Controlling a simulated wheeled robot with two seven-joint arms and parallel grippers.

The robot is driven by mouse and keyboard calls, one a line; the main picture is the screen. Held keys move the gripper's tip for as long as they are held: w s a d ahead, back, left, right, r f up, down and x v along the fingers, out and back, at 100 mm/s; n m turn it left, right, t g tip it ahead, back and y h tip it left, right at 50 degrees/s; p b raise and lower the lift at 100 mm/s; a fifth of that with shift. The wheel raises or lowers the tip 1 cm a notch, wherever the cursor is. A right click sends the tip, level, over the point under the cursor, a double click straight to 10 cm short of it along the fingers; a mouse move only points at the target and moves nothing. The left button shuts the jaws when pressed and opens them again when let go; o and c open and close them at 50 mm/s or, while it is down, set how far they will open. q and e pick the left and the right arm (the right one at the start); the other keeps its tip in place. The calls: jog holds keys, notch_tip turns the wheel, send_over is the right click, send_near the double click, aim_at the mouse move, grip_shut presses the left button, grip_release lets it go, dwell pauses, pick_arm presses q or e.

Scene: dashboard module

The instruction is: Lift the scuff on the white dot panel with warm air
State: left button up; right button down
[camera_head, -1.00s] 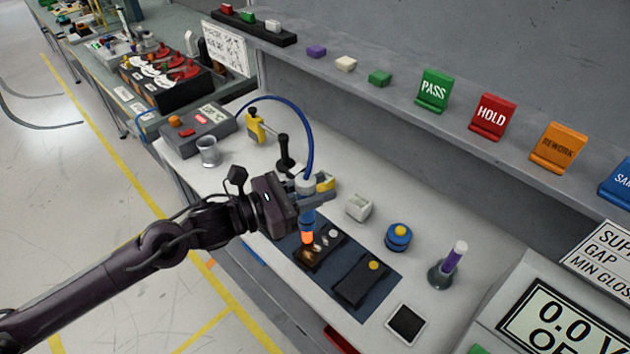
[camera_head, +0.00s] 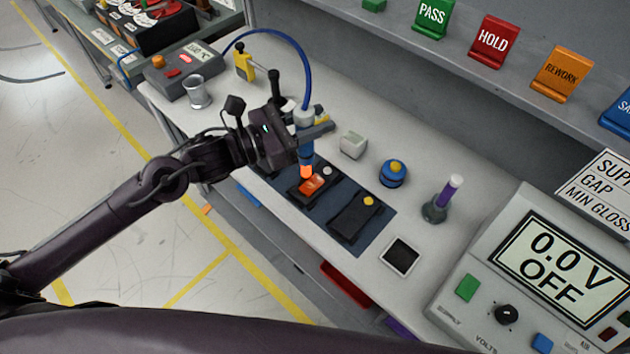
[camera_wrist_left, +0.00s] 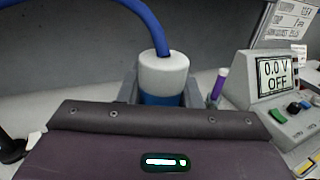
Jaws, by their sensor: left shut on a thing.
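My left gripper (camera_head: 308,130) is shut on the blue warm-air tool (camera_head: 305,150), which points down and has a white cap and an orange nozzle. In the left wrist view, the tool's white cap (camera_wrist_left: 163,72) stands up beyond the gripper body with a blue hose on it. The nozzle tip is just above the dark white dot panel (camera_head: 298,193). The panel's white dot (camera_head: 327,171) shows beside the nozzle. A bright orange-red patch (camera_head: 313,184) lies on the panel under the tip; the scuff itself cannot be told apart there. My right gripper is not in view.
A yellow dot panel (camera_head: 349,224) lies on the same blue mat (camera_head: 378,238). A pale block (camera_head: 353,144), a blue-yellow pot (camera_head: 393,173), and a purple-handled tool (camera_head: 447,195) stand nearby. The heater station (camera_head: 187,80) is at the left; the supply (camera_head: 530,270) reads 0.0 V OFF.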

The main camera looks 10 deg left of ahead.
pick_arm(q)
jog(key=shift+w+d+r+b, duration=0.1)
jog(key=shift+w+d+b, duration=0.55)
jog(key=shift+w+b, duration=0.3)
jog(key=shift+w+d+b, duration=0.65)
jog(key=shift+w+b, duration=0.15)
jog(key=shift+w, duration=0.2)
jog(key=shift+s+a, duration=0.1)
jog(key=shift+s, duration=0.05)
notch_tip(320, 180, up, 9)
jog(key=p, duration=0.2)
dwell(0.4)
